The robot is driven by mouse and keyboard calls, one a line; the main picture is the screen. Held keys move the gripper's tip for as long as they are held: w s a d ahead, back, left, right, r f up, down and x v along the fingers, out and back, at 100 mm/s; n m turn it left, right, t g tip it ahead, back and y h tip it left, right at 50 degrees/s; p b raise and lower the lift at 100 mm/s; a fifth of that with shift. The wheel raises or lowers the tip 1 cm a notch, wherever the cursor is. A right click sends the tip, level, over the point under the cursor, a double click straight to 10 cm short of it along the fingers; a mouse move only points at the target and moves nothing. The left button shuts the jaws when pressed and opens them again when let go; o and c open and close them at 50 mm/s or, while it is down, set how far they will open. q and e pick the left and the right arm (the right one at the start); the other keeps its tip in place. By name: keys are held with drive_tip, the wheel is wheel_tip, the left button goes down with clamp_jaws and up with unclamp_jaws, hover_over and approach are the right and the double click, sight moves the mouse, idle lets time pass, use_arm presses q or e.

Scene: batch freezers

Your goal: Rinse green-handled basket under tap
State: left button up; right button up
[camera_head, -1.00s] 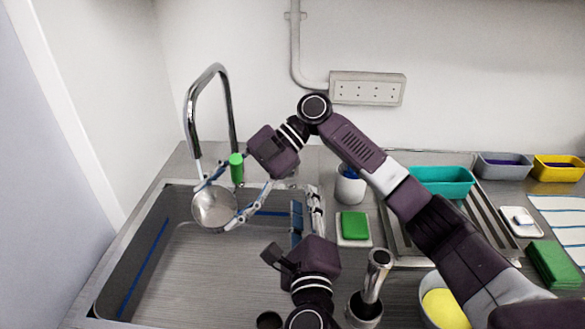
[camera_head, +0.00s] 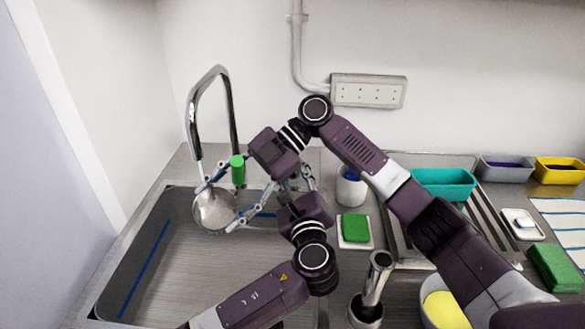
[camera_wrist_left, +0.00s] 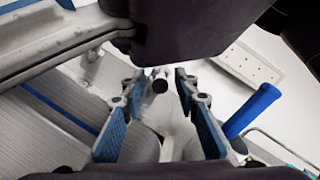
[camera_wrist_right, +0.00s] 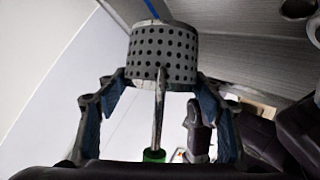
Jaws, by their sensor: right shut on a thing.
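The perforated metal basket (camera_head: 214,211) hangs over the sink at its back left, below the tap spout (camera_head: 197,150). Its green handle (camera_head: 237,170) stands up in front of my right gripper's palm. In the right wrist view, the basket (camera_wrist_right: 162,58) sits at the end of a metal rod, with the green handle (camera_wrist_right: 153,155) near my palm. My left gripper (camera_head: 295,182) is open beside the sink's back right; its blue finger pads (camera_wrist_left: 155,120) are apart. I cannot tell whether water is running.
The sink (camera_head: 150,265) is otherwise clear. To its right are a white cup (camera_head: 350,190), a green sponge (camera_head: 355,228), a metal cylinder (camera_head: 375,280) and a teal tray (camera_head: 443,184). A blue handle (camera_wrist_left: 250,110) shows right of my left gripper.

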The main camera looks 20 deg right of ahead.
use_arm(q)
drive_tip(key=shift+w+d, duration=0.15)
drive_tip(key=shift+w, duration=0.7)
clamp_jaws()
